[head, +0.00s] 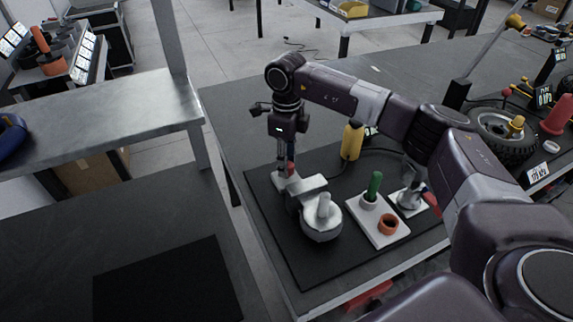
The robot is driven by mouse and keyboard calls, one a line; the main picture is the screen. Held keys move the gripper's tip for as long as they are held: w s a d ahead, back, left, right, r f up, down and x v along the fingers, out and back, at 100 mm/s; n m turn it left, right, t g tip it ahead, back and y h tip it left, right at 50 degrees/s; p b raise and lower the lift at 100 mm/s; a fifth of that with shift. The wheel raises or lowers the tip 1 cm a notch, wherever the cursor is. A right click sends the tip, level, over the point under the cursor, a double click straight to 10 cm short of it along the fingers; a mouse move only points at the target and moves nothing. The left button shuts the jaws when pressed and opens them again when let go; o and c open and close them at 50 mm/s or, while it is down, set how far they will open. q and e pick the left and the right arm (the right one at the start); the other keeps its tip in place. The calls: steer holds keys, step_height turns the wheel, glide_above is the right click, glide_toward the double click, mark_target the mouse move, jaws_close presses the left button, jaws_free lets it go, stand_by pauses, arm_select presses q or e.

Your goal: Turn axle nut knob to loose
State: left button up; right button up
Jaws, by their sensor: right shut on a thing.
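My right gripper (287,166) points down over the far left part of the black mat (292,256). It is shut on a small part at the end of a white and grey fixture (312,186); a bit of red (291,168) shows at the fingertips. This part may be the axle nut knob, but the fingers hide most of it and I cannot read its setting. A round white body with an upright grey post (322,222) stands at the near end of the fixture. My left gripper is out of view.
A white plate (385,233) with a green-handled tool (374,186) and an orange ring (388,224) lies right of the fixture. A yellow bottle-like thing (351,141) stands behind. A tyre (503,136) lies at right. The bench (240,130) is clear at its far left.

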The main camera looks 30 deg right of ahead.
steer(key=shift+r+n+b, duration=0.1)
steer(key=shift+n+b, duration=0.2)
steer(key=shift+n, duration=0.8)
steer(key=o, duration=1.1)
steer(key=shift+o, duration=0.2)
step_height(320, 180, up, 12)
